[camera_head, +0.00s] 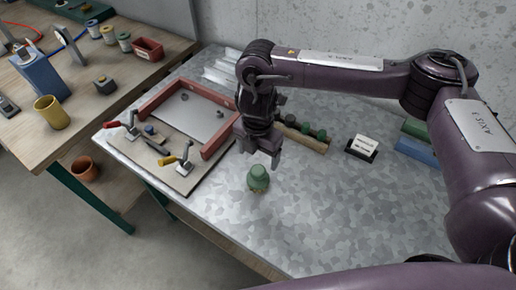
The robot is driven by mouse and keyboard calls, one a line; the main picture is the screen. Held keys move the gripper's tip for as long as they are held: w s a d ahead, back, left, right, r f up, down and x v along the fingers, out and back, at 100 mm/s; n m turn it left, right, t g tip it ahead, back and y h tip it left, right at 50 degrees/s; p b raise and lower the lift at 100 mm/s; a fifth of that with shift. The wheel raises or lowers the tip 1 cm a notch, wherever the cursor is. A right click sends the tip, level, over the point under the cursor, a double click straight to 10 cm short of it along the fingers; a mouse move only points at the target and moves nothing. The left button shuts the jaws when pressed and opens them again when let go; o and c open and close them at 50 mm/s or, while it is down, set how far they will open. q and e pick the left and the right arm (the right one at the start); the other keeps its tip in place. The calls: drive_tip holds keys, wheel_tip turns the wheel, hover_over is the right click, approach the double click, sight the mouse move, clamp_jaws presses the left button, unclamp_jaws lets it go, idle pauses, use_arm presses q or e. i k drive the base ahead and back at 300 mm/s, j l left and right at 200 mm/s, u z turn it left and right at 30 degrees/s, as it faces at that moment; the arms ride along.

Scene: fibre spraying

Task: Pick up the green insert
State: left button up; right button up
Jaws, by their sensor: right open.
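A green insert (258,178), rounded and dome-like, stands on the grey metal tabletop near the middle of the view. My right gripper (263,160) points down just above and slightly behind it. Its fingers are open and appear empty. From this angle I cannot tell how large the gap to the insert is. My right arm reaches in from the right and arches over the table. My left gripper does not show.
A red-framed mould (159,101) with toggle clamps sits on a board left of the gripper. A wooden rack (305,140) with several green pieces stands behind. A small card holder (362,147) and a blue block (417,152) lie at right. The table's front is clear.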

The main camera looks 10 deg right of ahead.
sight(321, 135)
drive_tip(key=k+j, duration=0.15)
drive_tip(key=k, duration=0.35)
drive_tip(key=k+j, duration=0.15)
drive_tip(key=k, duration=0.35)
